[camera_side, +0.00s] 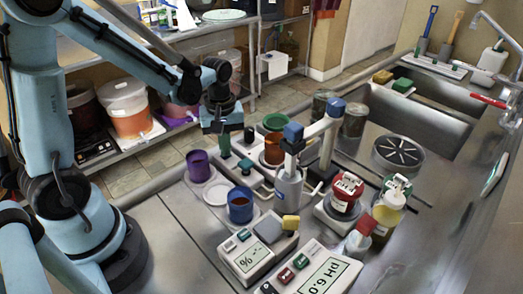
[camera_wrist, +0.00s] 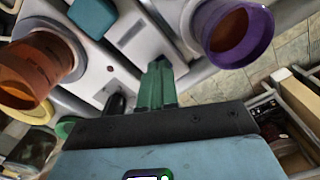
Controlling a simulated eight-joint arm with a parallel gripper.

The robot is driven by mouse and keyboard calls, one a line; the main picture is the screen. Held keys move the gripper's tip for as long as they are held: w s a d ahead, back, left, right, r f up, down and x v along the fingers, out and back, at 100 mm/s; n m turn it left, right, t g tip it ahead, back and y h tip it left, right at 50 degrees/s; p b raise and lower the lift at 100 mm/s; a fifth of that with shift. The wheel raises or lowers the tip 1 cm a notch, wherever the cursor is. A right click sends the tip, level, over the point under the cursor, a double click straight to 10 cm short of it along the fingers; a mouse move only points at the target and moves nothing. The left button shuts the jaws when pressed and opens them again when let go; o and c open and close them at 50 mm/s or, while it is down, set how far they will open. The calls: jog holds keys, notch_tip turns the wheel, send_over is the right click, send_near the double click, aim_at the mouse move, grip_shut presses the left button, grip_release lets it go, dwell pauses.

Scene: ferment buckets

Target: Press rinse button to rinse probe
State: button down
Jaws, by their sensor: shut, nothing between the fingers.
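My gripper (camera_side: 224,150) hangs with its green fingers pointing down, and the fingers are shut and empty. They also show in the wrist view (camera_wrist: 157,80), over or beside the white station (camera_wrist: 130,60). A teal-green button-like block (camera_side: 245,166) sits on the station, and it shows at the top of the wrist view (camera_wrist: 93,15). A small dark knob (camera_side: 249,135) stands near the fingers, also in the wrist view (camera_wrist: 115,105). I cannot read which one is marked as rinse. The probe cannot be told for sure; a blue-topped holder (camera_side: 293,133) stands to the right.
A purple cup (camera_side: 199,166) and an orange cup (camera_side: 273,149) flank the station. Two meters (camera_side: 246,256) (camera_side: 318,271) are in front. Bare steel lies at the left front.

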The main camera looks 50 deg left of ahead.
jog(key=shift+r, duration=3.05)
